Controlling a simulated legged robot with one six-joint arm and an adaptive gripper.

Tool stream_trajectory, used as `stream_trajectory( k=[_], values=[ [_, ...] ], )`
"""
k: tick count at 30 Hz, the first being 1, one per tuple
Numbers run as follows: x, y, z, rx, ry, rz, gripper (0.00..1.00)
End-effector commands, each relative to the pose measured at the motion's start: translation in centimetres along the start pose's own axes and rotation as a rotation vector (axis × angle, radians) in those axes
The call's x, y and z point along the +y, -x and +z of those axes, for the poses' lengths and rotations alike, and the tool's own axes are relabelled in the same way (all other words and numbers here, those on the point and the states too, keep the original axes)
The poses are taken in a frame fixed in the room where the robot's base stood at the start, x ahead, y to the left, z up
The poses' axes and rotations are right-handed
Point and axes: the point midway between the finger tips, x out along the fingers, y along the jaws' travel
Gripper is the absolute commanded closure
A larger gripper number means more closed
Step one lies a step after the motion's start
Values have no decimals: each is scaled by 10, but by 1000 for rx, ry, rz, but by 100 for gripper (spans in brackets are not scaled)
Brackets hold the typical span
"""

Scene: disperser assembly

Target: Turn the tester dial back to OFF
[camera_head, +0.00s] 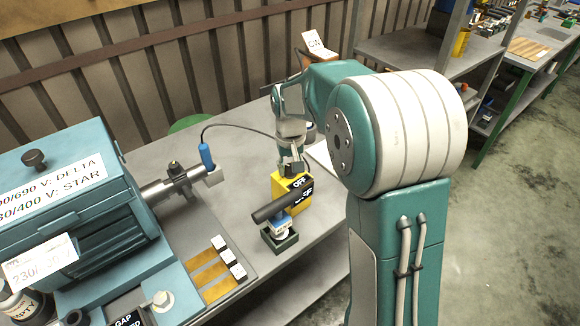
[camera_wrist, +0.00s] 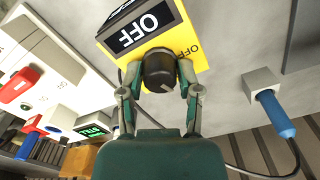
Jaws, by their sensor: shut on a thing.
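The yellow tester (camera_head: 279,187) stands on the grey workbench, with black plates reading OFF on it. It also shows in the wrist view (camera_wrist: 194,48), where one large OFF plate (camera_wrist: 140,27) faces me. Its round black dial (camera_wrist: 159,66) projects from the yellow face and bears a small pale mark at its near edge. My gripper (camera_wrist: 160,76) is shut on the dial, one finger on each side. In the head view my gripper (camera_head: 291,167) is at the tester's top, and the dial is hidden. Which setting the dial points to I cannot tell.
A black cylinder on a dark green stand (camera_head: 280,240) is close in front of the tester. A blue-handled probe (camera_head: 207,156) with a cable is at a motor shaft. The teal motor (camera_head: 80,220) fills the left. A wall is behind the bench.

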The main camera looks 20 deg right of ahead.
Motion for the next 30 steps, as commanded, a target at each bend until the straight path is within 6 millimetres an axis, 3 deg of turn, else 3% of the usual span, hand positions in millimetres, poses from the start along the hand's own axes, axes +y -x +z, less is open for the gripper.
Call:
stream_trajectory(
  k=[12,29,30],
  values=[
    [0,-4,2,-10,219,-1,100],
    [0,-4,3,-12,258,-1,100],
    [0,-4,3,-13,258,-1,46]
  ],
)
